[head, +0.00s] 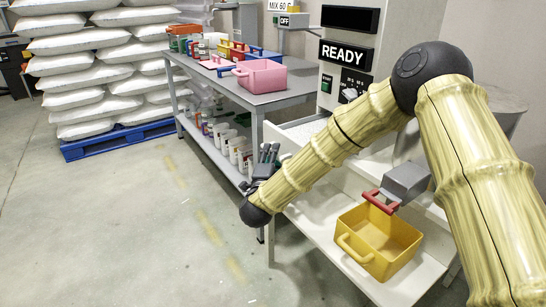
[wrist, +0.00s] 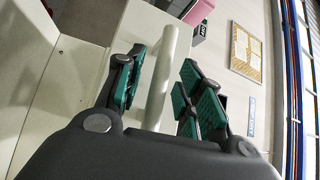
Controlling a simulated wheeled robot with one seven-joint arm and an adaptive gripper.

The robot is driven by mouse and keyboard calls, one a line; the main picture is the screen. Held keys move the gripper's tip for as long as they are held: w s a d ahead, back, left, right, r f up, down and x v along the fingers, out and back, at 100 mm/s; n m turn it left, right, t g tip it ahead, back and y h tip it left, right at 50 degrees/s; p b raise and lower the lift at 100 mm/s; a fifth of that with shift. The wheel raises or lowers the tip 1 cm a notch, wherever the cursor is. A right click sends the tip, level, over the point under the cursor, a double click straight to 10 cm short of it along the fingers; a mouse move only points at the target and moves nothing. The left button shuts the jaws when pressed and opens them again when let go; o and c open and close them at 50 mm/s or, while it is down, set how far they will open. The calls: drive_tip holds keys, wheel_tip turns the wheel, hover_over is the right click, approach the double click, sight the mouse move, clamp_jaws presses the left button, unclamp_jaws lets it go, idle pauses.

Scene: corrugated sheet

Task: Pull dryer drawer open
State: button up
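The dryer (head: 345,60) is a pale cabinet with a lit READY display. Its white drawer (head: 304,131) shows below the control panel, with a pale speckled surface inside, so it appears to stand partly out; my arm hides much of it. My gripper (head: 268,157) is at the drawer's front, left of the dryer. In the wrist view, a pale round handle bar (wrist: 163,75) runs between the green-padded fingers of my gripper (wrist: 165,98). The fingers are spread, with visible gaps to the bar on the right side. The handle is hidden in the head view.
A grey metal table (head: 270,98) with a pink bin (head: 260,76) stands close behind my gripper. A yellow bin (head: 378,242) sits on a low white shelf under my arm. White sacks (head: 95,60) on a blue pallet (head: 120,138) are far left. Floor at left front is clear.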

drive_tip(key=s+a+f, duration=0.1)
drive_tip(key=s, duration=1)
drive_tip(key=shift+s+a+f, duration=0.15)
drive_tip(key=shift+s+f, duration=0.2)
drive_tip(key=shift+s, duration=0.05)
